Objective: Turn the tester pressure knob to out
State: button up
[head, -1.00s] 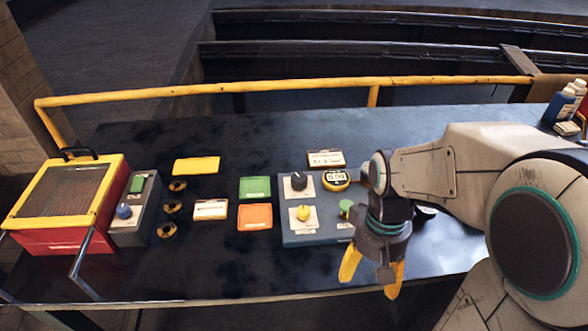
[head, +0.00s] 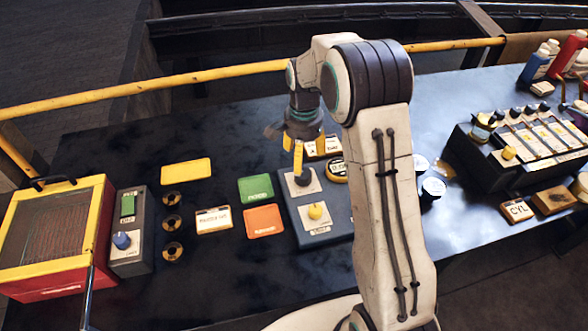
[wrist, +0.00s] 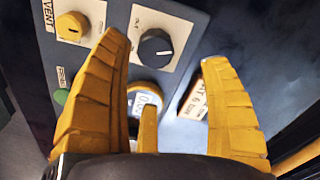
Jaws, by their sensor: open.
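The tester (head: 320,236) is a grey-blue box on the dark bench. Its black pressure knob (head: 303,179) sits on a pale plate and is partly hidden by a finger in the head view. In the wrist view the black knob (wrist: 155,48) shows a white pointer mark, with small print on the plate around it. My gripper (head: 309,162) is above the knob, fingers pointing down. In the wrist view my gripper (wrist: 164,49) has its yellow fingers spread wide and empty, with the knob seen between the tips. I cannot tell if any finger touches it.
A yellow vent knob (wrist: 70,27) and a green button (wrist: 61,96) share the tester top. A yellow round gauge (head: 337,171) and a card (wrist: 196,98) are close by. Green (head: 255,187) and orange (head: 264,221) mats lie left. A red-yellow box (head: 50,284) stands far left.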

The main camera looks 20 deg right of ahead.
aim_at(303, 173)
jog(key=m, duration=0.3)
jog(key=shift+s+d+m, duration=0.2)
jog(key=shift+s+m, duration=0.1)
jog(key=shift+a+f+m, duration=0.1)
jog(key=shift+m, duration=0.4)
jog(key=shift+f+p, duration=0.55)
jog(key=shift+f, duration=3)
jog(key=c, duration=1.2)
